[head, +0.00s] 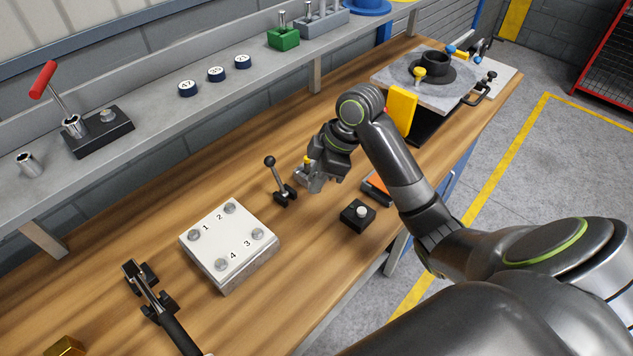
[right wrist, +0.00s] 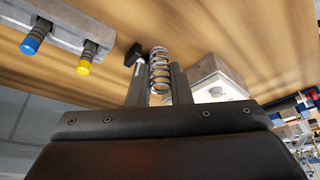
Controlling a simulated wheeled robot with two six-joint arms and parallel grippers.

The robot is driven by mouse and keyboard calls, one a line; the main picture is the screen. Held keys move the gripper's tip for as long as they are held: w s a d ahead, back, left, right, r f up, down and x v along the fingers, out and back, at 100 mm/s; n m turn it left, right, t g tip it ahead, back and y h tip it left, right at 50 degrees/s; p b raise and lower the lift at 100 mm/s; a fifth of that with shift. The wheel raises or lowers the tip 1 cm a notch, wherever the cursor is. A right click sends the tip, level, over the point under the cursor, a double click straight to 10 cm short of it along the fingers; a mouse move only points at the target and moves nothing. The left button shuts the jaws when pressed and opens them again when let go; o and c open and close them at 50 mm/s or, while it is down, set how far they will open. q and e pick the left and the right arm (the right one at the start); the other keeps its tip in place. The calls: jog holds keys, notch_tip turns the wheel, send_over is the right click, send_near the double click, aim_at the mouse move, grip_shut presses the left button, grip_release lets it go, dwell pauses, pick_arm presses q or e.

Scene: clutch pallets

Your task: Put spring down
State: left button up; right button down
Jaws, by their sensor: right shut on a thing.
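My right gripper (right wrist: 160,84) is shut on a silver coil spring (right wrist: 159,68), which stands out between its two grey fingers in the right wrist view. In the head view my right gripper (head: 318,178) is over the wooden workbench (head: 345,225), pointing down, right of a black lever with a round knob (head: 270,161). I cannot make out the spring in the head view. Whether the spring touches the bench is unclear. My left gripper is not in view.
A white numbered block (head: 228,240) lies left of the gripper. A black box with a white button (head: 357,214) is to the right. A metal bar (right wrist: 68,30) with blue and yellow pins is near the gripper. A toggle clamp (head: 150,291) lies front left.

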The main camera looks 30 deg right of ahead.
notch_tip(320, 180, up, 2)
jog(key=shift+r+p, duration=0.1)
jog(key=shift+p, duration=0.5)
jog(key=shift+f+b, duration=0.75)
jog(key=shift+f, duration=0.1)
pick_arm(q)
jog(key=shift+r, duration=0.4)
pick_arm(e)
jog(key=shift+r, duration=0.1)
